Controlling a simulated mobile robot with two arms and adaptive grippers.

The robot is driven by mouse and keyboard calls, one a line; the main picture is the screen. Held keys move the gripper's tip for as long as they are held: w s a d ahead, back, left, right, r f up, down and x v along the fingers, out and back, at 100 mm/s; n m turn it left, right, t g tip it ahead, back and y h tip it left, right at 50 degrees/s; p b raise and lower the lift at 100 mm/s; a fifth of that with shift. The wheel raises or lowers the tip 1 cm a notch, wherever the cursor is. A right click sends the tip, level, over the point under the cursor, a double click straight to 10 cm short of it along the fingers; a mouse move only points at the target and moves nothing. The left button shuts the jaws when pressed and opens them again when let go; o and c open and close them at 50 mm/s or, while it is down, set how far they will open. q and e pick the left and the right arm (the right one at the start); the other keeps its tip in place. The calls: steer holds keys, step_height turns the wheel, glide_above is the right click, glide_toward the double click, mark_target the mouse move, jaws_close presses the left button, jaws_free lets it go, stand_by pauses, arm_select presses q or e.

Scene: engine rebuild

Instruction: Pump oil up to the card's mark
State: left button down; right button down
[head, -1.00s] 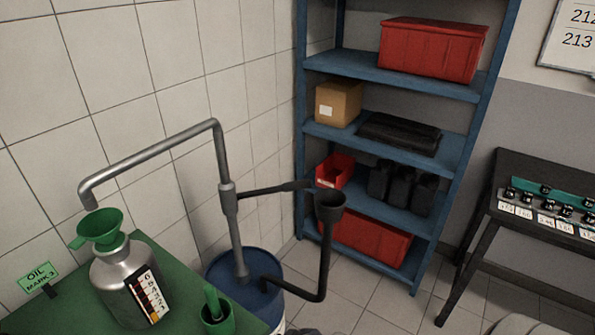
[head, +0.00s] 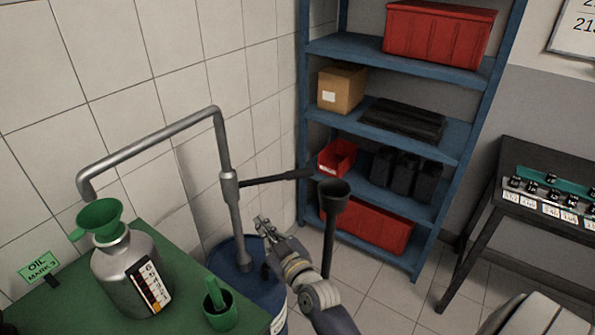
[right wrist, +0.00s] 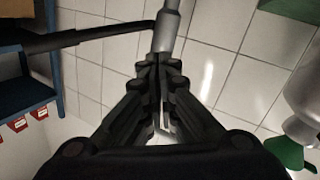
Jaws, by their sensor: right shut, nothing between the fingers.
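A grey drum pump (head: 232,205) rises from a blue drum (head: 246,262). Its bent spout ends above a green funnel (head: 101,220) in the neck of a metal oil can (head: 128,280). A level gauge (head: 150,284) with numbers and a dark amber band near its bottom is on the can. The green card (head: 39,267) reads "OIL MARK 3". The pump's black lever (head: 275,180) points right. My right gripper (head: 262,226) is shut and empty, below the lever; the right wrist view shows its closed fingers (right wrist: 160,62) near the pump pipe. My left gripper is out of view.
The can and a green cup (head: 220,309) stand on a green bench top (head: 185,262). A black cup-topped post (head: 332,215) stands right of the pump. A blue shelf (head: 455,135) with bins is behind; a dark table (head: 520,200) is at right.

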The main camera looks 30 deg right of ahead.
mark_target(298, 171)
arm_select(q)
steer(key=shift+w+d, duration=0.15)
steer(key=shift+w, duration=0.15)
arm_select(e)
steer(key=w+d+r+m+t+h, duration=0.1)
steer(key=d+r+m+h, duration=0.4)
steer(key=d+h, duration=0.5)
steer(key=shift+w+d+r+m+t, duration=0.3)
steer(key=shift+w+d+m, duration=0.1)
steer(key=shift+w+m, duration=0.1)
steer(key=shift+w, duration=0.1)
